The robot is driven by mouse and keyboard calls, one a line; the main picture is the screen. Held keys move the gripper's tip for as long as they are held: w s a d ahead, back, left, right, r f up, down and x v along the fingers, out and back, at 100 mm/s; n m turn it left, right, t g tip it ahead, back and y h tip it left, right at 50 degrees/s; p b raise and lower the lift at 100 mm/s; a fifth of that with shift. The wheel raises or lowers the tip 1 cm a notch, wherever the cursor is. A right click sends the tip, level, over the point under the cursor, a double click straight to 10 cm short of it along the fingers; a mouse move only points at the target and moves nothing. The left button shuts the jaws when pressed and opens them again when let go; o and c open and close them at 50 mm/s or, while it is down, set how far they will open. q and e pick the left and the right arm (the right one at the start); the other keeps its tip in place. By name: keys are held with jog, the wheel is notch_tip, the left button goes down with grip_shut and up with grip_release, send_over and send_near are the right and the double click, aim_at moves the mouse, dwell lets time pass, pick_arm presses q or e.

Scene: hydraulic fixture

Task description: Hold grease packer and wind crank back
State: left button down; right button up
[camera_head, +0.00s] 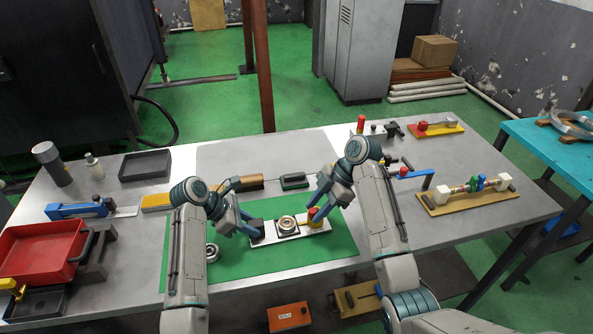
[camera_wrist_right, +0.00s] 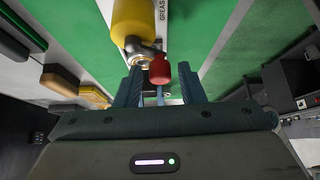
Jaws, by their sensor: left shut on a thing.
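The grease packer is a pale base plate (camera_head: 266,240) on the green mat, carrying a round metal bearing (camera_head: 288,225) and a yellow cylinder (camera_wrist_right: 133,25) at its right end. Its crank has a red knob (camera_head: 313,212), which also shows in the right wrist view (camera_wrist_right: 159,71). My left gripper (camera_head: 253,232) is shut on the black block (camera_head: 257,225) at the packer's left end. My right gripper (camera_wrist_right: 160,85) is open at the red knob, with its fingers either side and visible gaps.
A red tray (camera_head: 42,250) and a blue fixture (camera_head: 80,209) stand at the left. A wooden board with a coloured fixture (camera_head: 470,192) is at the right. The mat (camera_head: 325,258) is clear in front of the packer.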

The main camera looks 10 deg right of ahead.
jog(key=shift+s+d+r+m+t+h, duration=0.15)
jog(key=shift+d+m+t+h, duration=0.15)
jog(key=shift+m, duration=0.4)
jog(key=s+r+m+t+h, duration=0.35)
jog(key=r+m+t, duration=0.2)
jog(key=m, duration=0.65)
jog(key=shift+t+y, duration=0.25)
jog(key=shift+t, duration=0.1)
jog(key=shift+s+d+f+x, duration=0.1)
jog(key=shift+x, duration=0.95)
jog(key=shift+s+d+f+x, duration=0.1)
jog(key=shift+x, duration=1)
jog(key=shift+s+d+f+x, duration=0.1)
jog(key=shift+x, duration=0.95)
